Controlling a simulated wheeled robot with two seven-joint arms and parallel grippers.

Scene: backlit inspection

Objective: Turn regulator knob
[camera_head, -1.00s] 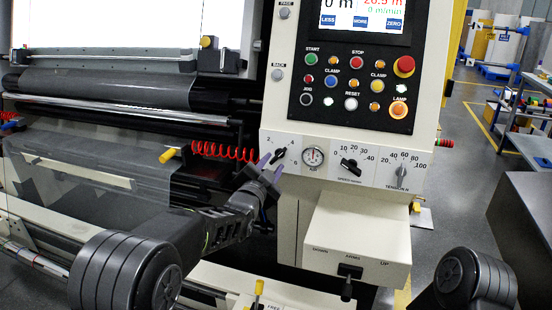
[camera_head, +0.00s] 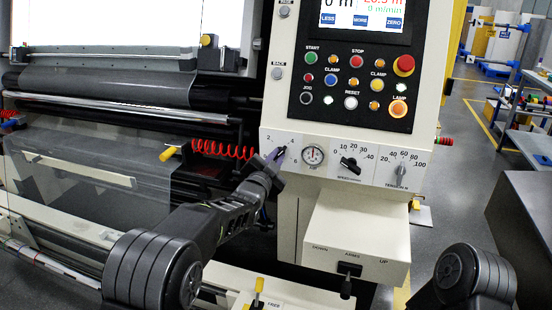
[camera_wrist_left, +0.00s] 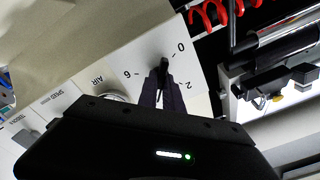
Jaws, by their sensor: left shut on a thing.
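The regulator knob (camera_wrist_left: 164,68) is a small black knob on a white plate with a dial marked 0, 2, 4 and 6. In the left wrist view my left gripper (camera_wrist_left: 163,82) has its fingers closed around this knob. In the head view my left gripper (camera_head: 274,160) reaches up to the knob's plate from below left and covers most of the knob. A round air gauge (camera_head: 313,155) sits just right of the knob. My right gripper is not in view; only part of my right arm shows at the bottom right.
The speed knob (camera_head: 349,164) and the tension knob (camera_head: 400,173) sit further right on the same panel. A button panel (camera_head: 355,85) is above, an arms lever box (camera_head: 355,240) below. A red coiled hose (camera_head: 222,149) hangs left of the gripper.

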